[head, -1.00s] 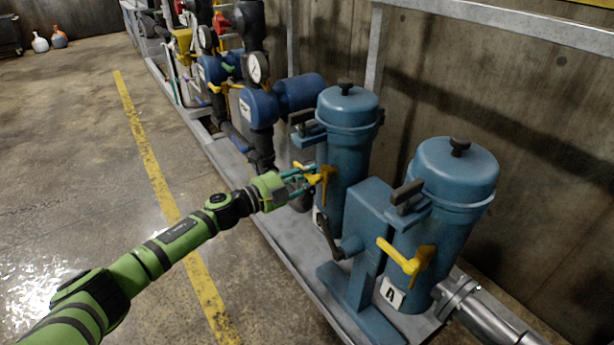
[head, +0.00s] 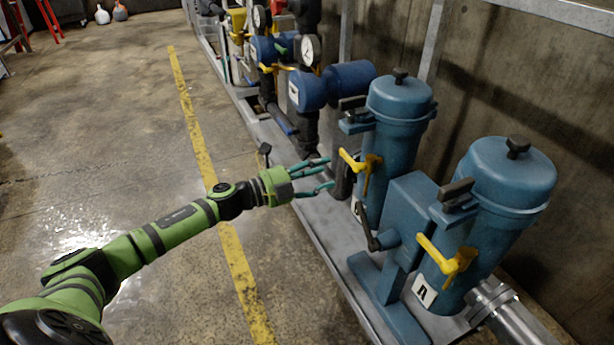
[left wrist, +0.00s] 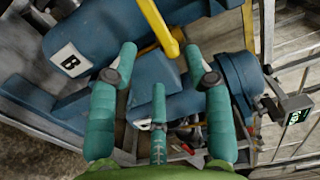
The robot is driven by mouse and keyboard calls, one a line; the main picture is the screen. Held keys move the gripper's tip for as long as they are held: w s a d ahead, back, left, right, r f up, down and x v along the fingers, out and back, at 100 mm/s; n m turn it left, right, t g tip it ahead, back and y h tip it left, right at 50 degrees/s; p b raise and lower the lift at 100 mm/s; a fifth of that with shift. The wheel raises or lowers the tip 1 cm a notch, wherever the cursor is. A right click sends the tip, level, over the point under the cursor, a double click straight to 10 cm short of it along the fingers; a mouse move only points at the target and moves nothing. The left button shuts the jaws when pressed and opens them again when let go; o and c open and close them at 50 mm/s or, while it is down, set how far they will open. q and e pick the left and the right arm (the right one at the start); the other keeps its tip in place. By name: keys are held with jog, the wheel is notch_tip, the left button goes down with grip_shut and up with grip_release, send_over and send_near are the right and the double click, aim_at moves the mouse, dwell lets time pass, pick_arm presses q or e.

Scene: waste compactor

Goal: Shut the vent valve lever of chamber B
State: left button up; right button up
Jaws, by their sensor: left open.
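Chamber B is the farther blue canister (head: 397,125); its white B label (left wrist: 71,60) reads clearly in the left wrist view. Its yellow vent lever (head: 360,162) sticks out from the canister's front towards my gripper. In the left wrist view the lever (left wrist: 159,27) runs between and beyond the two upper fingertips. My left gripper (head: 331,172) is open and empty, its teal fingers pointing at the lever from the left with a small gap. It also shows in the left wrist view (left wrist: 160,62). My right gripper is not in view.
The nearer canister (head: 502,205) has a similar yellow lever (head: 447,258) and a white label (head: 424,290). Gauges and pipes stand behind on the skid.

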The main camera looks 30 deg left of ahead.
pick_arm(q)
jog(key=shift+v, duration=1.75)
